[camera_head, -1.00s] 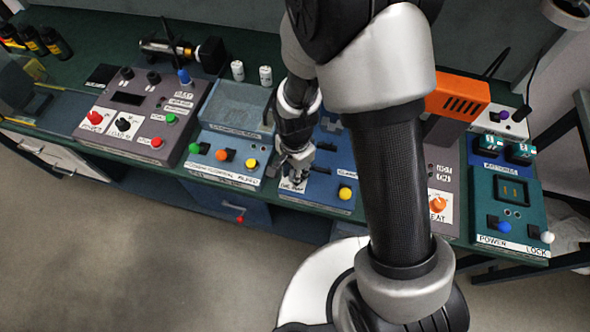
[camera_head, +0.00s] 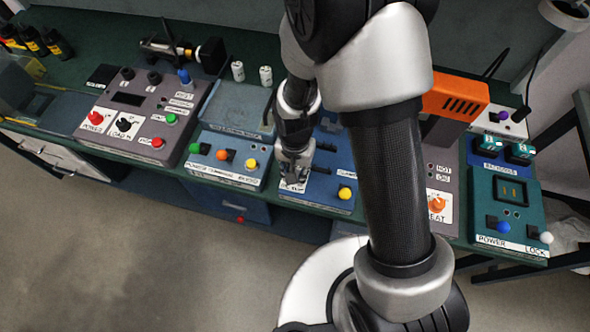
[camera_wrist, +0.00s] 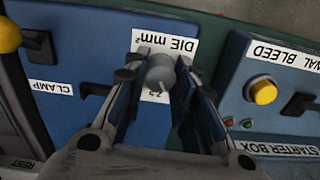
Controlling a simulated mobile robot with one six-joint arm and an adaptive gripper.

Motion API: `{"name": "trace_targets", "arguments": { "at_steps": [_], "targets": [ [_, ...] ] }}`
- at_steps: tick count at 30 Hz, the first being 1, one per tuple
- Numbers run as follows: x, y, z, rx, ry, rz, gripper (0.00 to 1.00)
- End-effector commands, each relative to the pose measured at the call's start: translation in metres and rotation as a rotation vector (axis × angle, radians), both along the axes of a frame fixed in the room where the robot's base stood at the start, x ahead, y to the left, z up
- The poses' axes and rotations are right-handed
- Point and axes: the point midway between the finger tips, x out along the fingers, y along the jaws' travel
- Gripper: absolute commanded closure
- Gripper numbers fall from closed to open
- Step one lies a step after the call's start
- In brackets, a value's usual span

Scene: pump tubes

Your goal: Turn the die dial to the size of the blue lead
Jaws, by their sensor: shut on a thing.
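The die dial (camera_wrist: 160,72) is a grey round knob on the blue panel, under a white label reading "DIE mm²" (camera_wrist: 165,43) in the wrist view. My gripper (camera_wrist: 158,80) is shut on the dial, with one finger on each side of it. A size scale below the dial is mostly hidden by the knob and fingers; its reading cannot be told. In the head view my gripper (camera_head: 293,168) is down at the front left of the blue panel and hides the dial. I cannot make out the blue lead.
A yellow clamp knob (camera_head: 345,193) and a black clamp lever (camera_wrist: 96,90) stand beside the dial. The starter box panel (camera_wrist: 280,125) with a yellow button (camera_wrist: 263,91) is close on the other side. An orange unit (camera_head: 457,95) stands to the right.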

Motion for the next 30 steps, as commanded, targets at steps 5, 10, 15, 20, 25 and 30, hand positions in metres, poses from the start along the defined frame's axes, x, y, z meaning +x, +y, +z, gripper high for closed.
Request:
{"name": "trace_targets", "arguments": {
  "at_steps": [5, 10, 15, 20, 25, 30],
  "targets": [
    [0.0004, 0.0001, 0.0002, 0.000, -0.001, 0.120, 0.99],
    [0.0004, 0.0001, 0.0001, 0.000, -0.001, 0.205, 0.99],
    [0.0004, 0.0002, 0.0001, 0.000, -0.001, 0.254, 0.99],
    [0.0004, 0.0001, 0.0001, 0.000, -0.001, 0.274, 0.99],
    [0.0005, 0.0001, 0.0001, 0.000, -0.001, 0.278, 0.99],
    [0.0005, 0.0001, 0.0001, 0.000, -0.001, 0.278, 0.99]
  ]
}}
